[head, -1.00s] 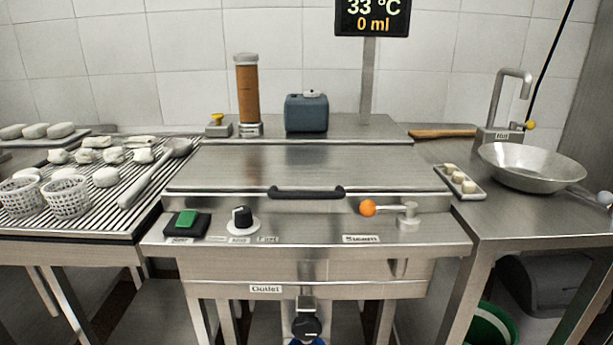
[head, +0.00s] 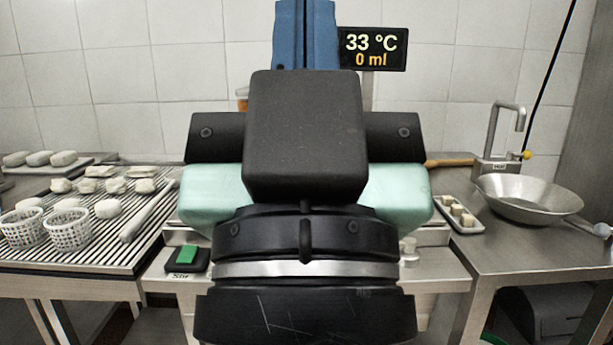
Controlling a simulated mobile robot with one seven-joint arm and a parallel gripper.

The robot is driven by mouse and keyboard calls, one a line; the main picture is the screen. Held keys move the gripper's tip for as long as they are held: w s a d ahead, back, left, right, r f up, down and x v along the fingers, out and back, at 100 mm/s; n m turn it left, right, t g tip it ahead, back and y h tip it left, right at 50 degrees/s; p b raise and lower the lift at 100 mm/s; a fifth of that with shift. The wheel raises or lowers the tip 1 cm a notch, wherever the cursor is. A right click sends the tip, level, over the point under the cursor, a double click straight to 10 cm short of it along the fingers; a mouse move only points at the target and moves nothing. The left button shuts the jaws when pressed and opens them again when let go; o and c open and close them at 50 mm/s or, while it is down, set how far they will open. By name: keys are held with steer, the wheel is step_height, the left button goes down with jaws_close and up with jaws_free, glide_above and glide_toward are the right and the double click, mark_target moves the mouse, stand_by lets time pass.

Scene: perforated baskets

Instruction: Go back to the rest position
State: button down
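My gripper (head: 304,32) is raised in the middle of the head view, seen from behind, with its black and mint-green body in front of the bench. Two blue fingers point up and lie side by side with only a thin dark line between them. They look shut, and nothing shows held between them. Their tips run to the top edge of the view. The gripper and wrist hide most of the steel machine, including its lid handle, knob and orange-ball lever.
Left stands a slatted rack (head: 152,238) with white pieces and two perforated baskets (head: 68,230). Right are a steel bowl (head: 528,197), a tap (head: 512,112) and a small tray (head: 466,230). A green button (head: 187,254) shows beside the wrist. The display (head: 372,48) reads 33 °C, 0 ml.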

step_height(320, 180, up, 31)
steer(key=p, duration=2.8)
steer(key=shift+p, duration=0.35)
steer(key=shift+w+f, duration=0.1)
